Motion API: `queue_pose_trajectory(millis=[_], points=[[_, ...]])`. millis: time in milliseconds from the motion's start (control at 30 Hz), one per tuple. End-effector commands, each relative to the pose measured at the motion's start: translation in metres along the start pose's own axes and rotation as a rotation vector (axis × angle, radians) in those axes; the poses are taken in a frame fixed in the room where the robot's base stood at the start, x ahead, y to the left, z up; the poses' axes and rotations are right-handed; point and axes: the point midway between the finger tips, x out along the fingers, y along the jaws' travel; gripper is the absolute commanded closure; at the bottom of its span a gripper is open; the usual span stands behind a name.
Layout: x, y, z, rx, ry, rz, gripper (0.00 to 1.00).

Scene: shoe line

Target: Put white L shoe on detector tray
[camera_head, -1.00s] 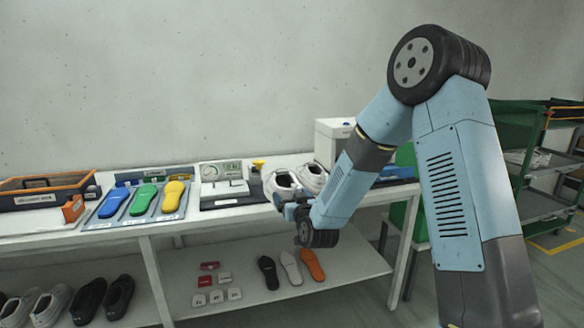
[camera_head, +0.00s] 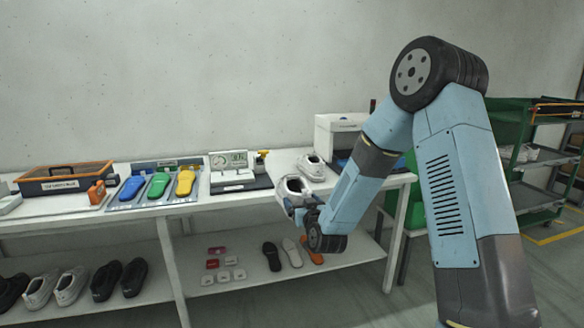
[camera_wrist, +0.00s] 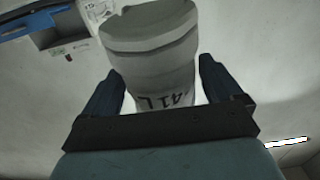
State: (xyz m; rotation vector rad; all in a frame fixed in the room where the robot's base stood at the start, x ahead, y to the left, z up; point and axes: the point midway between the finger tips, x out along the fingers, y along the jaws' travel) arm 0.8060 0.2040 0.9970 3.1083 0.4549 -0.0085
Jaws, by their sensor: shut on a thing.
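My gripper (camera_head: 308,208) is shut on a white shoe (camera_head: 295,188), held at the front edge of the bench in the head view. In the wrist view, my gripper (camera_wrist: 160,95) has its two dark fingers on either side of the shoe (camera_wrist: 150,60), and the marking "41L" shows near its heel. A second white shoe (camera_head: 312,166) stands behind on the bench, apart from the held one. A white machine (camera_head: 338,132) with a dark blue front part stands at the back right of the bench; my arm partly hides it. I cannot make out its tray clearly.
The bench (camera_head: 265,204) also carries a gauge device (camera_head: 232,163), blue, green and yellow insoles (camera_head: 158,186) and an orange-rimmed case (camera_head: 65,178). The lower shelf holds several shoes (camera_head: 70,285), insoles (camera_head: 291,252) and small tags. A green rack (camera_head: 510,150) stands at right.

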Motion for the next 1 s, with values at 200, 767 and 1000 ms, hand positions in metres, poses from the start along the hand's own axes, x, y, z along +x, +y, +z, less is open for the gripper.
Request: queue_pose_trajectory(millis=[200, 767, 1000], points=[[-0.005, 0.036, 0.032, 0.001, 0.001, 0.05, 0.52], [-0.066, 0.17, 0.156, 0.0, 0.001, 0.256, 0.52], [-0.082, 0.188, 0.175, 0.0, 0.003, 0.289, 0.52]])
